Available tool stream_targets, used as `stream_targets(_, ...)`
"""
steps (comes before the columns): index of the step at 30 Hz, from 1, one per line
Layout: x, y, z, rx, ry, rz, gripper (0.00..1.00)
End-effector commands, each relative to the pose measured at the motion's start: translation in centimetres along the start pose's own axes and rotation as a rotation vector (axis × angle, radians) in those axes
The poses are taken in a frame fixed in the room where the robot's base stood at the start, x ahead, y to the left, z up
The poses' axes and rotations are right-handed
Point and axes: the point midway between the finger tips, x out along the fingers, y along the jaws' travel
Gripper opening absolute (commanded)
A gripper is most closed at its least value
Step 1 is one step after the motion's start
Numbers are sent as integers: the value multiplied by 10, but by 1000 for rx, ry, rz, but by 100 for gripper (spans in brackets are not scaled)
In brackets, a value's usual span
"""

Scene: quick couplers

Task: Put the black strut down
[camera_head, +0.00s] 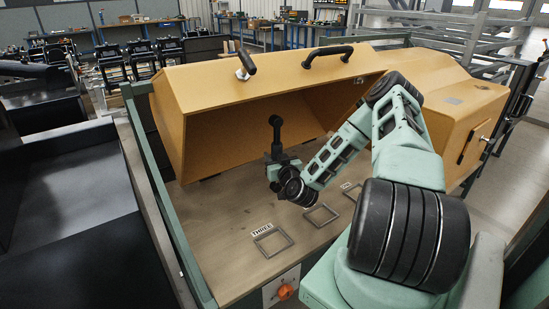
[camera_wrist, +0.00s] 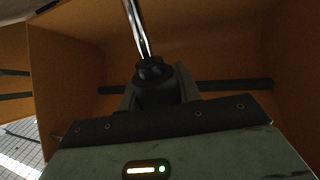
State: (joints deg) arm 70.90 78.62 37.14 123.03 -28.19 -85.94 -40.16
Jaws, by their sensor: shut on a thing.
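My gripper (camera_head: 279,158) is shut on the black strut (camera_head: 276,134) and holds it upright above the wooden worktop, inside the open orange enclosure. The strut's dark, rounded upper end shows in the head view; its lower part is hidden by my gripper. In the wrist view, the strut's black collar (camera_wrist: 151,70) sits between the two fingers of my gripper (camera_wrist: 157,92), and a shiny rod rises from it, leaning slightly left.
The worktop (camera_head: 215,215) bears several square grey frames: a front one (camera_head: 272,241) beside a label reading THREE, a middle one (camera_head: 321,215), and another partly hidden by my arm. The orange hood (camera_head: 225,95) stands raised behind. A green post edges the left side.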

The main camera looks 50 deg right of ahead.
Motion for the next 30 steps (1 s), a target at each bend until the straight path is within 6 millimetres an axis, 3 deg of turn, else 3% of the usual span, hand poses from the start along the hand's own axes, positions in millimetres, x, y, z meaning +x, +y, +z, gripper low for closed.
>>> stream_targets(10, 0, 0, 3, -1, 2, -1, 6)
stream_targets(11, 0, 0, 3, -1, 1, 0, 39)
stream_targets(13, 0, 0, 2, 0, 1, 0, 55)
stream_targets(23, 0, 0, -1, 1, 1, 0, 55)
stream_targets(30, -35, 0, 1, 0, -3, -2, 55)
